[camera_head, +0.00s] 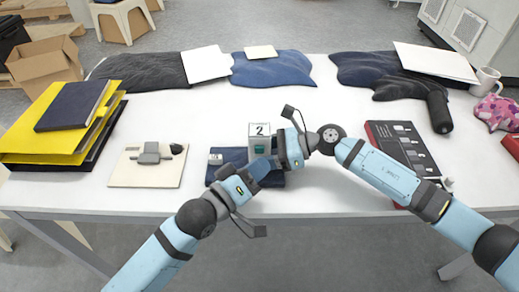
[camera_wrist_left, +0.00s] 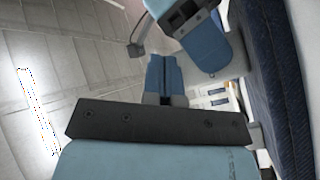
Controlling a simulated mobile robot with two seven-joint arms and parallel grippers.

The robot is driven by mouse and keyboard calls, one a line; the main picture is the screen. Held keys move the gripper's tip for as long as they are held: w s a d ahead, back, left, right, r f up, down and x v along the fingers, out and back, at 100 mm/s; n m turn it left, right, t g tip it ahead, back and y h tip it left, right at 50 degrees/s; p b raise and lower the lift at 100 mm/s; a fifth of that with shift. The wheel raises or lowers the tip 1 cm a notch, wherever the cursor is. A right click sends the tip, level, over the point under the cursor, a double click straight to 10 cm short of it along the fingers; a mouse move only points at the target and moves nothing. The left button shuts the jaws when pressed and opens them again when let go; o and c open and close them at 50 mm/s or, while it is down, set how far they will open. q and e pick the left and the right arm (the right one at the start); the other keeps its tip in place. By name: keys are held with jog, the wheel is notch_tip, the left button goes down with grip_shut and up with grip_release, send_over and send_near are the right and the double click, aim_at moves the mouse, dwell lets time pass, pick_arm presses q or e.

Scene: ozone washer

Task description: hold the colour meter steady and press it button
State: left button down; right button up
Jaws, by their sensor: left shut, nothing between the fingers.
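The colour meter (camera_head: 259,129) looks like a small white box with a "2" on its top face and a dark green patch on its front. It stands upright on a dark blue cloth (camera_head: 226,172) in the middle of the table. My left gripper (camera_head: 264,167) is shut and empty, low in front of the meter; its closed fingers also show in the left wrist view (camera_wrist_left: 164,78). My right gripper (camera_head: 277,160) is at the meter's right side. Its fingers are mostly hidden, so I cannot tell whether they grip it.
A beige board (camera_head: 121,172) with a grey device lies to the left, beside yellow folders (camera_head: 50,140). A red and black case (camera_head: 400,145) lies to the right. Dark garments (camera_head: 273,71) line the back edge. The white table (camera_head: 200,118) is clear behind the meter.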

pick_arm(q)
jog(key=s, duration=0.5)
dwell(0.3)
dwell(0.5)
pick_arm(e)
jog(key=o, duration=0.8)
